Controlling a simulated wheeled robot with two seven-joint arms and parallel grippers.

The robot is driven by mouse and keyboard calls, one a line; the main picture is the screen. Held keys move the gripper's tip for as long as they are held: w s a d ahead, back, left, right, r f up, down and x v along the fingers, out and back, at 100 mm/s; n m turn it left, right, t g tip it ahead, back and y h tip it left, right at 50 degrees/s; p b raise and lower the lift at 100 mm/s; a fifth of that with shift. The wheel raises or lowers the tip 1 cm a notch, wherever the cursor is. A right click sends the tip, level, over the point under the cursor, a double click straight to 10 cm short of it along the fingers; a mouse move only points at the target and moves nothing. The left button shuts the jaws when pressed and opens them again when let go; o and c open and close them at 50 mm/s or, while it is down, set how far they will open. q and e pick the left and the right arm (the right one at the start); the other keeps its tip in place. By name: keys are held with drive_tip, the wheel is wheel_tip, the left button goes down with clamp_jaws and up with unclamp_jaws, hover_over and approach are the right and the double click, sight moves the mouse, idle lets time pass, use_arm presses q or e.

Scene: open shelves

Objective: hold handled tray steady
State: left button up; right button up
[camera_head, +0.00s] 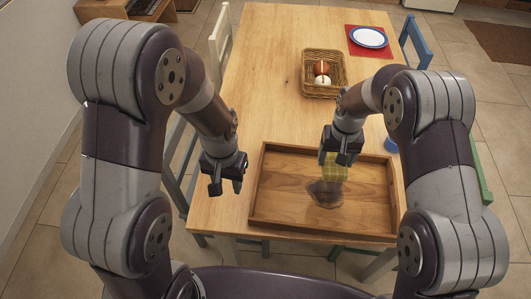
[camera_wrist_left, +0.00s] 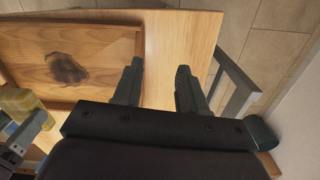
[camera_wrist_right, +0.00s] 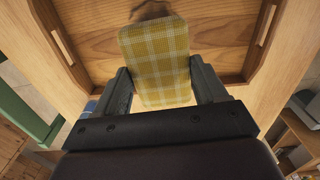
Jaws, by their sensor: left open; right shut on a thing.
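The handled tray (camera_head: 280,217) is wooden with raised walls and lies on the table's near end. A dark stain (camera_head: 325,193) marks its floor; it also shows in the left wrist view (camera_wrist_left: 66,68). Slots in the tray's end walls show in the right wrist view (camera_wrist_right: 262,25). My left gripper (camera_head: 228,190) is open and empty, just left of the tray and apart from it. My right gripper (camera_head: 341,160) is shut on a yellow checked sponge or cloth (camera_wrist_right: 158,60), held over the tray near the stain. I cannot tell whether it touches the tray floor.
A wicker basket (camera_head: 309,87) with a few round things stands behind the tray. A white and blue plate (camera_head: 369,37) lies on a red mat (camera_head: 355,52) at the far right. A blue thing (camera_head: 390,145) sits beside the tray. Chairs flank the table (camera_head: 265,60), whose far left is clear.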

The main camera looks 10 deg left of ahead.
use_arm(q)
hover_over(257, 174)
drive_tip(key=s, duration=0.4)
wheel_tip(257, 174, down, 8)
drive_tip(key=w, duration=0.3)
drive_tip(key=shift+w+d+r+n, duration=0.1)
drive_tip(key=shift+w+r+n, duration=0.2)
drive_tip(key=shift+n, duration=0.1)
drive_tip(key=shift+w+r, duration=0.1)
drive_tip(key=shift+w, duration=0.15)
wheel_tip(257, 174, down, 12)
drive_tip(key=shift+r, duration=0.15)
clamp_jaws()
